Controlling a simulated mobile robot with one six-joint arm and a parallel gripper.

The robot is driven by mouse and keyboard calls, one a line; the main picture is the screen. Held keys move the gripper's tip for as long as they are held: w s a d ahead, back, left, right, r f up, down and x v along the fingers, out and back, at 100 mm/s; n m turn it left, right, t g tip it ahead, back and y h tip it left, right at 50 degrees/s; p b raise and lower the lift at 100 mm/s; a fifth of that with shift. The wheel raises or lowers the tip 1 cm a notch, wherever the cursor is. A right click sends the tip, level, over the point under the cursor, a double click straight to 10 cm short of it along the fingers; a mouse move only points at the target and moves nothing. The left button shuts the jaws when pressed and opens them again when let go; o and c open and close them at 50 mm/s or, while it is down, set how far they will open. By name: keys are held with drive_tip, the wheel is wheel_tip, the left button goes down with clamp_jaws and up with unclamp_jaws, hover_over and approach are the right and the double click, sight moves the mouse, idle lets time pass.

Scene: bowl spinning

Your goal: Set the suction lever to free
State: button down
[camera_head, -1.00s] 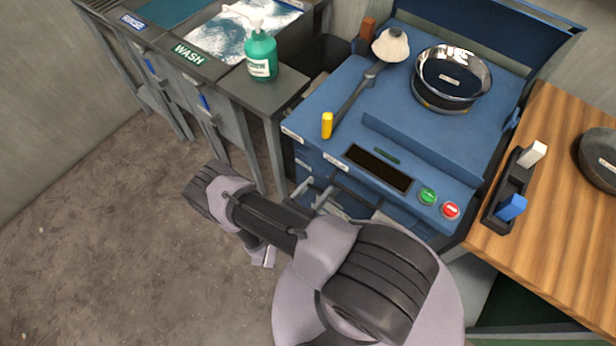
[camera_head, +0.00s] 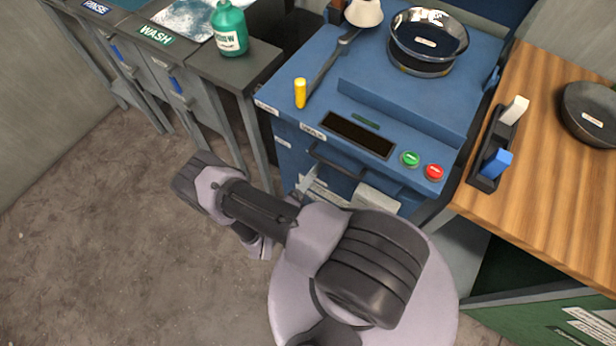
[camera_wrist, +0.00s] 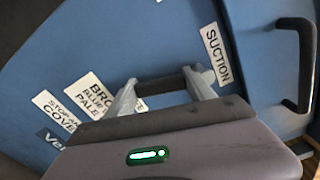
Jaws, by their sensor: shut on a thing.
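In the wrist view my gripper (camera_wrist: 160,80) is at the blue front of the machine, its two grey fingers on either side of a dark bar (camera_wrist: 162,87) below and left of the white SUCTION label (camera_wrist: 215,55). It is shut on this bar, which appears to be the suction lever. The body of the gripper hides the lower part, so I cannot tell the lever's setting. In the head view my arm covers most of the gripper; a grey part shows by the machine's front (camera_head: 308,178).
A black handle (camera_wrist: 303,62) stands out right of the label. The blue machine (camera_head: 400,120) carries a shiny bowl (camera_head: 428,42), a yellow-handled lever (camera_head: 300,93), and green (camera_head: 410,158) and red (camera_head: 434,172) buttons. A wooden table (camera_head: 545,170) is at right; open floor lies left.

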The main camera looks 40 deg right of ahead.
drive_tip(key=shift+s+d+f+n, duration=0.15)
drive_tip(key=shift+s+n, duration=0.3)
drive_tip(key=shift+n, duration=0.35)
drive_tip(key=shift+s+d+n, duration=0.15)
drive_tip(key=shift+s+n, duration=0.25)
drive_tip(key=shift+n, duration=0.4)
drive_tip(key=shift+c, duration=1.6)
unclamp_jaws()
drive_tip(key=p+v, duration=0.2)
drive_tip(key=v, duration=1.5)
drive_tip(key=shift+a, duration=0.15)
drive_tip(key=shift+s, duration=0.1)
